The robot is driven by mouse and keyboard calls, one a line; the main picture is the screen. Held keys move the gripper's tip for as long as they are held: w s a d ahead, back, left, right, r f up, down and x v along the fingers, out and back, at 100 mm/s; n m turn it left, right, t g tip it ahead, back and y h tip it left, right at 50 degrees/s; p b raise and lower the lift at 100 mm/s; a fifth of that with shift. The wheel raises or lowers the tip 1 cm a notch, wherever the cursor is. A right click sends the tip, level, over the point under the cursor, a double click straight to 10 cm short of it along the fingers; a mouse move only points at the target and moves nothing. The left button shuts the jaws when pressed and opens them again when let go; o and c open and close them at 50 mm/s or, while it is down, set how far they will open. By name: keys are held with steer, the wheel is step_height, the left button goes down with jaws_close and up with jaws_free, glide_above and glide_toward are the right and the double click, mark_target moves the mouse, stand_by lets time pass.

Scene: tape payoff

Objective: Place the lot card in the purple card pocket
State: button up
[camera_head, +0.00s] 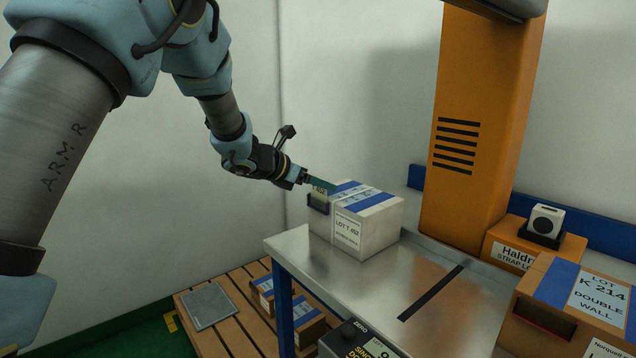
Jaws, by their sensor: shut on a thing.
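My gripper (304,178) is at the left end of the white box and is shut on a thin teal-green piece (322,184), which appears to be the lot card. The card reaches right from the jaws at the box's upper left edge. Small dark print shows just below it. The dark blue-purple card pocket (318,208) is on the box's left face, below the card. I cannot tell whether the card touches the pocket or its mouth. The white box (385,228) has blue tape stripes and a label reading LOT T 462.
The box stands on a metal table (440,285) with a black strip (431,293). An orange column (478,130) rises behind. A cardboard box marked K 214 (560,325) is at right. A wooden pallet (235,330) with small taped boxes is below left.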

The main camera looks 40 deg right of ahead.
steer(key=o, duration=1.2)
steer(key=shift+f, duration=0.1)
steer(key=shift+a+r, duration=0.1)
steer(key=shift+r, duration=0.1)
steer(key=b+v, duration=0.2)
steer(key=v, duration=0.9)
steer(key=shift+a, duration=0.35)
steer(key=shift+w+r, duration=0.15)
